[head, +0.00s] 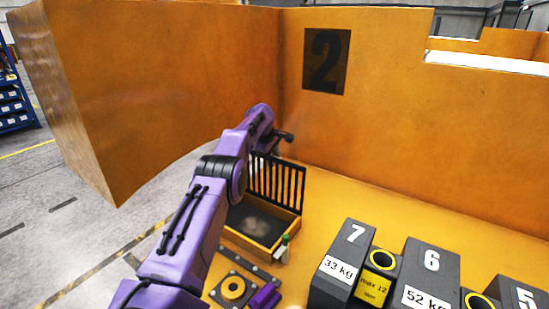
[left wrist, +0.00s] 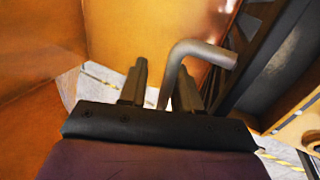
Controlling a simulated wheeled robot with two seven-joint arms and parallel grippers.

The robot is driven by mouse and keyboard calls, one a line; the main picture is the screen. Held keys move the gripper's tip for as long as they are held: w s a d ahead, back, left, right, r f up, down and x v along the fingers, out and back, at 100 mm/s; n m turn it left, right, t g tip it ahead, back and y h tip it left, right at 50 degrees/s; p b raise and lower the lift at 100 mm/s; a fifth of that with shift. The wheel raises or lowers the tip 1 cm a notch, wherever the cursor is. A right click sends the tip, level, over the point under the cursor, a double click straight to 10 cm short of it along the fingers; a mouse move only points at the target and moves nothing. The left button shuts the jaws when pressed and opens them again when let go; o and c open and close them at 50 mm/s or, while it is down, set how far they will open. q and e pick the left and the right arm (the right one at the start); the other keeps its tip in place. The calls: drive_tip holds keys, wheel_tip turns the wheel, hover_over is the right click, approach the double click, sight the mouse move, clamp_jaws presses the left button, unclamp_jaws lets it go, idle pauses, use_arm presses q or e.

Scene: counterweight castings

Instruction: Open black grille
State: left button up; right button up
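The black grille (head: 276,181) stands raised and roughly upright at the back of an orange box (head: 262,250) with a dark floor, so the inside of the box shows. My left gripper (head: 285,137) is above the grille's top edge, near the orange wall. In the left wrist view, my left gripper (left wrist: 162,85) has its two fingers apart. A grey bent bar (left wrist: 190,52) passes between them, closer to the right finger, with a gap to the left finger. Dark grille bars (left wrist: 252,38) show at the right there. My right gripper is not clearly seen.
Dark weights numbered 7 (head: 341,265), 6 (head: 428,270) and 5 (head: 520,292) stand at the lower right. A small bottle (head: 283,249) stands beside the box. A plate with a yellow ring (head: 233,288) lies in front. Tall orange walls (head: 400,110) enclose the back and left.

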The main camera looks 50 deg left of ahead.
use_arm(q)
drive_tip(key=shift+r, duration=0.1)
drive_tip(key=b+v, duration=0.3)
drive_tip(key=v, duration=0.7)
drive_tip(key=shift+s+r, duration=0.1)
drive_tip(key=shift+d, duration=0.1)
